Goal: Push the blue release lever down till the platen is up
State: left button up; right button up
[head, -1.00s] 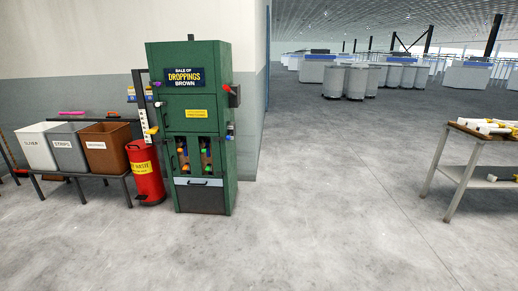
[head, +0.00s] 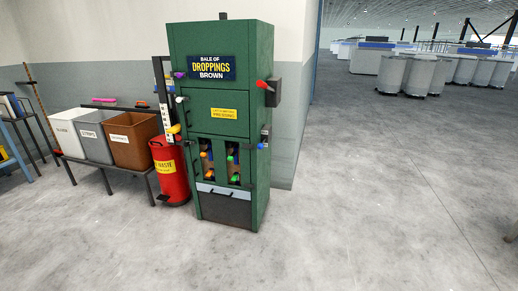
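The green baler cabinet (head: 218,125) stands upright against the wall, left of centre, with a sign reading "BALE OF DROPPINGS BROWN". A small blue-tipped lever (head: 261,146) sticks out at its right edge, around mid-height. A red-handled lever (head: 263,84) is higher on the same side, on a dark box. Purple, white and yellow knobs are on the left edge. Coloured knobs show in two front openings (head: 233,162). I cannot make out the platen; the upper doors are shut. Neither of my grippers is in view.
A red waste bin (head: 169,173) stands close to the cabinet's left side. White, grey and brown (head: 133,139) bins sit on a low stand further left. The concrete floor (head: 330,220) in front and to the right is clear. Grey round cans (head: 425,75) stand far back.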

aim_at(260, 147)
jog(key=i+j, duration=0.45)
jog(key=i, duration=0.15)
jog(key=i+j, duration=0.5)
jog(key=i+j+u, duration=0.1)
jog(key=i+j, duration=0.35)
jog(key=i, duration=0.2)
jog(key=i+j, duration=0.4)
jog(key=i, duration=0.2)
